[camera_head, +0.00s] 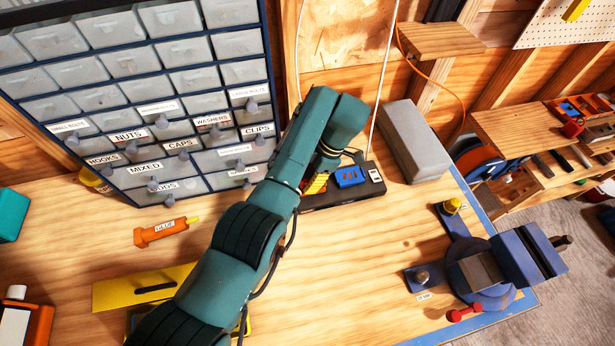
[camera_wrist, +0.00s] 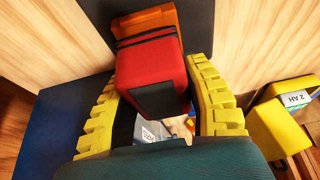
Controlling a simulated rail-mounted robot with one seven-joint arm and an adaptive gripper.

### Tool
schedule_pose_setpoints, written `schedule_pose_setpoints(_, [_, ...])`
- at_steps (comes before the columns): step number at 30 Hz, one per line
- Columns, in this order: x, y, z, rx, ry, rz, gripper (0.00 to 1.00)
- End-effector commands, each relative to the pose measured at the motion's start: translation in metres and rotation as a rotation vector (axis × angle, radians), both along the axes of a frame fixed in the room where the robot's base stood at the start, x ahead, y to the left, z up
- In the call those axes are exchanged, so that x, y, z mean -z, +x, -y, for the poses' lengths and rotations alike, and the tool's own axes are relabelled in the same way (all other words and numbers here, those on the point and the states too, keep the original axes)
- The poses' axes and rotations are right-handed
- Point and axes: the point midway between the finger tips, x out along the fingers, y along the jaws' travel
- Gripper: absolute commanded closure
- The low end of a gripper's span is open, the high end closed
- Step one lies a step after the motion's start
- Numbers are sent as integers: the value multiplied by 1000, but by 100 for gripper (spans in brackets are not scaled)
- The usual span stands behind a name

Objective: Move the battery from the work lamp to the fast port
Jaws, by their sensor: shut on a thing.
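In the wrist view my gripper (camera_wrist: 165,105) has its ridged yellow fingers on both sides of a red block with a dark panel (camera_wrist: 150,68), which looks like the battery. An orange part (camera_wrist: 147,20) shows at its far end. In the head view my gripper (camera_head: 316,183) is low at the left part of a black charger strip (camera_head: 325,199); the held battery is hidden there by my arm. A blue block (camera_head: 350,176) sits on the strip, right of my gripper. I cannot pick out the fast port. A yellow item with a black slot (camera_head: 120,291), possibly the work lamp, lies partly behind my arm.
A drawer cabinet (camera_head: 127,169) stands behind left. A grey block (camera_head: 413,140) is right of the strip, and a blue vise (camera_head: 480,275) is at the front right. An orange glue tube (camera_head: 162,232) lies left. A yellow block marked 2 AH (camera_wrist: 280,125) is beside my right finger.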

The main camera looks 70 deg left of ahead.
Motion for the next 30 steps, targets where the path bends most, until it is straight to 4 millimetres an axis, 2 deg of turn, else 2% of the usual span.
schedule_pose_setpoints(11, [8, 0, 0, -1, 1, 1, 93])
schedule_pose_setpoints(12, [7, 0, 0, -1, 1, 1, 47])
schedule_pose_setpoints(15, [7, 0, 0, -1, 1, 1, 28])
schedule_pose_setpoints(16, [7, 0, 0, 0, 1, 1, 25])
schedule_pose_setpoints(25, [6, 1, 0, 0, 0, 0, 25])
schedule_pose_setpoints(30, [-18, 11, 0, 1, 4, 3, 25])
